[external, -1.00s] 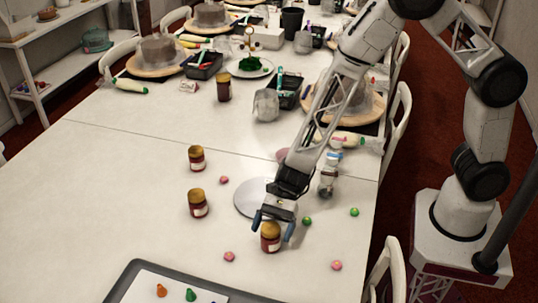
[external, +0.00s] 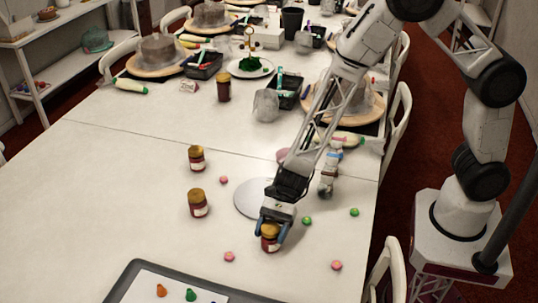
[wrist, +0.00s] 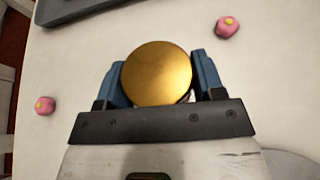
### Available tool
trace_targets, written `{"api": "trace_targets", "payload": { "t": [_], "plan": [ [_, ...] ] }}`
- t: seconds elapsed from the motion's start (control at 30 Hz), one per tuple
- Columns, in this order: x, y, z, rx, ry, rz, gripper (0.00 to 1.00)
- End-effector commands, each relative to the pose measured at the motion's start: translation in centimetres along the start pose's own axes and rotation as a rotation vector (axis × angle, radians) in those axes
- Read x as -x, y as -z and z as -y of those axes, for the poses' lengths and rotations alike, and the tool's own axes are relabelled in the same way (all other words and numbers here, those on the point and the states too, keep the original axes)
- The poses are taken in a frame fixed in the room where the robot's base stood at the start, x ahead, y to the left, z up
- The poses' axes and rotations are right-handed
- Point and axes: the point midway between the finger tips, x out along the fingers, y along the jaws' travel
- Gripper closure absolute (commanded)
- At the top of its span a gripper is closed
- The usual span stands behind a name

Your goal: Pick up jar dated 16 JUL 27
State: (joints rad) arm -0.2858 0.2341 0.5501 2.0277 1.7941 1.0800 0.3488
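Several red-brown jars with gold lids and pale labels stand on the table. One jar (external: 270,242) is between the fingers of my gripper (external: 272,230), near the front right of the table. In the wrist view its round gold lid (wrist: 157,73) fills the space between the blue fingers of my gripper (wrist: 160,80). The fingers look closed against its sides. Two other jars stand to the left, a nearer one (external: 198,203) and a farther one (external: 197,158). Another jar (external: 223,88) is farther back. I cannot read the dates on the labels.
A white round turntable plate (external: 252,200) lies just behind the held jar. Small pink balls (external: 229,256) and green balls (external: 354,212) are scattered around. A grey tray (external: 135,275) is at the front. The left front of the table is clear.

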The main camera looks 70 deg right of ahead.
Motion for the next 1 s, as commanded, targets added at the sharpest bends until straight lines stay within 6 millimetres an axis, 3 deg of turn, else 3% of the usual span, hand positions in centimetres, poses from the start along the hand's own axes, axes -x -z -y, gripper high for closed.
{"api": "trace_targets", "payload": {
  "t": [0.03, 0.13, 0.57, 1.0],
  "plan": [
    [0.0, 0.0, 0.0, 0.0, 0.0, 0.0, 0.53],
    [0.0, 0.0, 0.0, 0.0, 0.0, 0.0, 0.67],
    [0.1, -0.4, 0.0, 0.001, 0.0, 0.0, 0.67],
    [1.8, -3.3, -0.6, 0.0, 0.001, 0.0, 0.67]
  ]
}}
